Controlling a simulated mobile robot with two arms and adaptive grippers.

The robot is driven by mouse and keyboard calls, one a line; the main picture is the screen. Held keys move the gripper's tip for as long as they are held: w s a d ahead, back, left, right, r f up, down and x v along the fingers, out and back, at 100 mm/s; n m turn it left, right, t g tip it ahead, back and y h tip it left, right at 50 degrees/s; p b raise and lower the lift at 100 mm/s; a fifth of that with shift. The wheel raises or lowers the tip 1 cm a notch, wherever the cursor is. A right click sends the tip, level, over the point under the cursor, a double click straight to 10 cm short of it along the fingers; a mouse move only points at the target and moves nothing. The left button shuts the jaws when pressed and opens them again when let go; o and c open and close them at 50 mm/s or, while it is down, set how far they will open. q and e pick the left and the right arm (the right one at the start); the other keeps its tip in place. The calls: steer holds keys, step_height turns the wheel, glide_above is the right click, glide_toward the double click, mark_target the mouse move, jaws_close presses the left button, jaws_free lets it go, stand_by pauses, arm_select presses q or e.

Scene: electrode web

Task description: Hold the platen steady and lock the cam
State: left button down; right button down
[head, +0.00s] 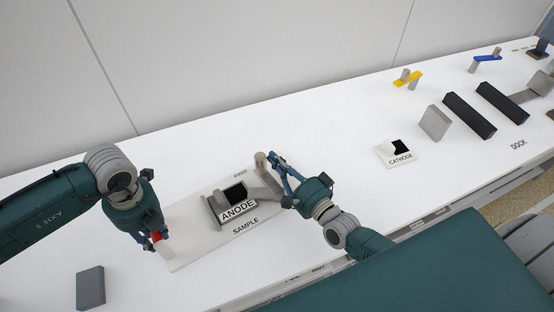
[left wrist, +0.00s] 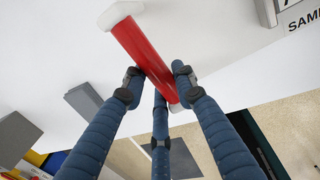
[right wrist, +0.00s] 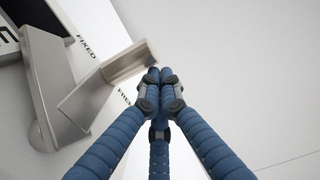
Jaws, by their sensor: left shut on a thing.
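The white sample plate (head: 185,245) lies on the table with a black-and-grey block marked ANODE (head: 237,212) on it. My left gripper (head: 156,241) is shut on a red bar (left wrist: 140,52), with pale end pieces, at the plate's left end. A grey cam lever (head: 262,188) with an upright round post (head: 261,161) is at the plate's right end. In the right wrist view the post (right wrist: 128,62) stands between the FIXED and FREE labels. My right gripper (right wrist: 160,75) is shut, its fingertips together just beside the post's end; whether they touch is unclear.
A grey block (head: 90,288) stands at the front left. A CATHODE piece (head: 400,154), a grey slab (head: 435,122) and dark slabs (head: 470,115) are at the right, by the DOCK label. Yellow (head: 408,80) and blue (head: 487,57) levers lie farther back. The table behind the plate is clear.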

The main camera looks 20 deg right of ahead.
mark_target(262, 162)
steer(key=shift+a+n+y, duration=0.3)
steer(key=shift+a+y, duration=0.05)
steer(key=shift+y, duration=0.05)
steer(key=shift+a+n+g+y, duration=0.4)
steer(key=shift+n+y, duration=0.2)
steer(key=shift+y, duration=0.3)
steer(key=shift+s+a, duration=0.1)
steer(key=shift+a, duration=1.05)
steer(key=shift+d, duration=0.1)
